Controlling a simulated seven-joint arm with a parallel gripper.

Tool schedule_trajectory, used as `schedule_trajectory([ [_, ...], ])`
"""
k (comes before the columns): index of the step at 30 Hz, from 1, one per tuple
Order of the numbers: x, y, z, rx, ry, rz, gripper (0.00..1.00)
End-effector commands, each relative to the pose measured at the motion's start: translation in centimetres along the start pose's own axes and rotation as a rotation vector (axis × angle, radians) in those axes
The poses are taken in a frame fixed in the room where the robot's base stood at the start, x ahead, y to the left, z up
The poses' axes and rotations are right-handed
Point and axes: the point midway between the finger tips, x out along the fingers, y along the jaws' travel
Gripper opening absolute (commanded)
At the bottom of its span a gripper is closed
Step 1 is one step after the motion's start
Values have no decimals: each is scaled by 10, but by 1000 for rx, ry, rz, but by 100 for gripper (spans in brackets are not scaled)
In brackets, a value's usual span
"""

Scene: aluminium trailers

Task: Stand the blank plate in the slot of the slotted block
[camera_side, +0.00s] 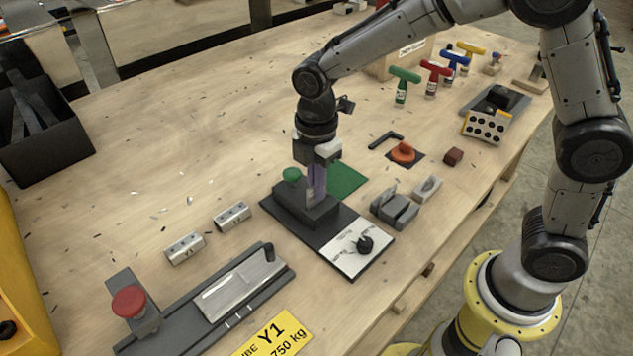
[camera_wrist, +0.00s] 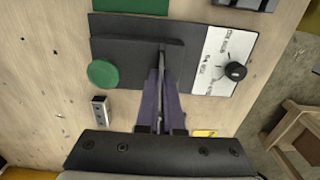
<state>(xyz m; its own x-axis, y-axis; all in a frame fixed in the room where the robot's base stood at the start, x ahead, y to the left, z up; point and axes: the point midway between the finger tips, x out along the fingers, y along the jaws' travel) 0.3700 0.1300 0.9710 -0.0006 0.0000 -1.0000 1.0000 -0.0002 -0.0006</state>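A dark block (camera_side: 292,210) stands on a black base beside a green round knob; it also shows in the wrist view (camera_wrist: 125,48). A grey stepped block (camera_side: 395,209) with a groove-like gap stands to the right. No blank plate can be identified surely; a silver plate (camera_side: 240,285) lies on the front rail fixture.
A white panel with a black knob (camera_side: 365,244) adjoins the dark block. A green mat (camera_side: 346,180) lies behind. Two small metal blocks (camera_side: 185,248) (camera_side: 232,216) stand left. A red-knobbed fixture (camera_side: 130,301) is front left. The table's left middle is mostly clear.

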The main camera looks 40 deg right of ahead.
Motion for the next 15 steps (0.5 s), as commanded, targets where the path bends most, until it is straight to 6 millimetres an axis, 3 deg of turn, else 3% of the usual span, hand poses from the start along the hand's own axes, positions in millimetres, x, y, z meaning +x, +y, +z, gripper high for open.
schedule_trajectory([
  [15,12,0,0,0,0,-1,0],
])
